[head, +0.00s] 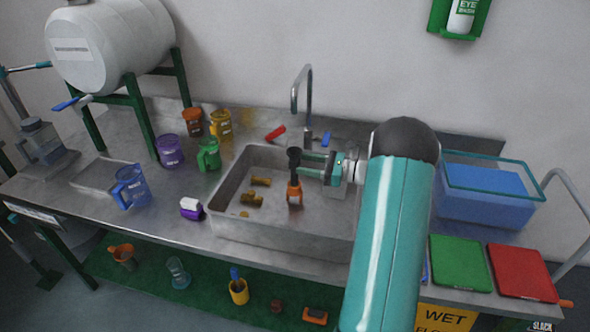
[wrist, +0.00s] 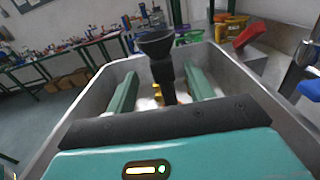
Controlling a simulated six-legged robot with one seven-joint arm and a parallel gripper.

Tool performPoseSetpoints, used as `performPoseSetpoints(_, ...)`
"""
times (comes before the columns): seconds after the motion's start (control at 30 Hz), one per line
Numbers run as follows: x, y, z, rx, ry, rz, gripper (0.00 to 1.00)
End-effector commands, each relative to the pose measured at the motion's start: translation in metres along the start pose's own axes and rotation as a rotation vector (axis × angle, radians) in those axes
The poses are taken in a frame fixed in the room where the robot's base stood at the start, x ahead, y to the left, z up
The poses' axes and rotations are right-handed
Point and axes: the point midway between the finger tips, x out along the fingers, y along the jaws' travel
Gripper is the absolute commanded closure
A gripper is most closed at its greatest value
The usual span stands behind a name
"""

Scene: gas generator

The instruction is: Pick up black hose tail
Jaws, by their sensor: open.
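The black hose tail (head: 294,157) is upright in the sink area, with a wide dark top and a narrower stem. An orange piece (head: 294,191) shows directly below it; I cannot tell whether they are joined. My gripper (head: 304,166) reaches in from the right, level with the hose tail. In the wrist view the hose tail (wrist: 157,48) stands between the two teal fingers (wrist: 160,92), with visible room on both sides. The fingers are open. The lower end of the stem is hidden in the wrist view.
The sink (head: 232,222) holds several brass fittings (head: 252,199). A tap (head: 308,100) rises behind it, with a red handle (head: 275,133) and a blue one (head: 326,139). A blue bin (head: 485,195) stands at right. Jugs, including a green one (head: 209,156), stand at left.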

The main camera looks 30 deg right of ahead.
Motion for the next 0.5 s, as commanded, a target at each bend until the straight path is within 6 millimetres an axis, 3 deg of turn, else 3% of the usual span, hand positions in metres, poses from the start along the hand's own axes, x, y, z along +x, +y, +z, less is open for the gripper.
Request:
performPoseSetpoints(0.23,0.019,-0.002,-0.001,0.001,0.001,0.003,0.47)
performPoseSetpoints(0.5,0.057,-0.004,-0.001,-0.001,0.001,0.002,0.47)
